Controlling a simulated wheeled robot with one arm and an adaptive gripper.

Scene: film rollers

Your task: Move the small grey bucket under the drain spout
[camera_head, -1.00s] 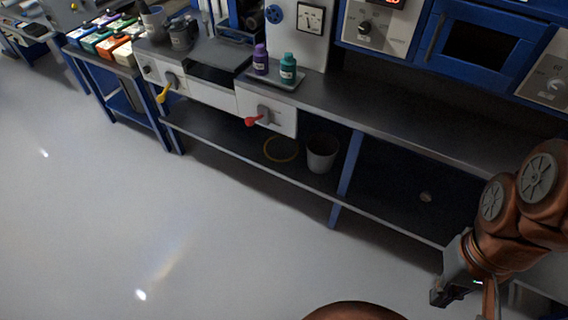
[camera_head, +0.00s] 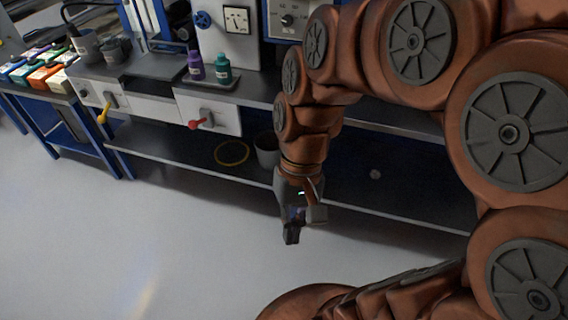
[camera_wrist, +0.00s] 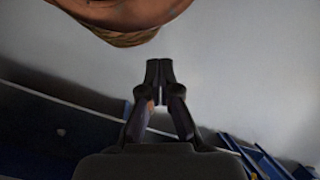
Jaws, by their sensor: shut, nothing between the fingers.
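The small grey bucket (camera_head: 266,150) stands on the lower shelf of the bench in the head view, partly hidden behind my arm. A yellow ring (camera_head: 231,153) lies flat on the same shelf just left of it. Above are a red-handled valve (camera_head: 201,122) and a yellow-handled valve (camera_head: 104,111) on white fronts; I cannot make out a spout outlet. My gripper (camera_head: 292,235) hangs in front of the shelf edge, below and right of the bucket, apart from it. It is shut and empty; its fingertips meet in the wrist view (camera_wrist: 159,72).
The lower shelf (camera_head: 400,211) runs along the bench, with a small round item (camera_head: 375,174) farther right. Purple (camera_head: 195,66) and teal (camera_head: 223,68) bottles stand on a tray on the worktop above. The pale floor in front is clear.

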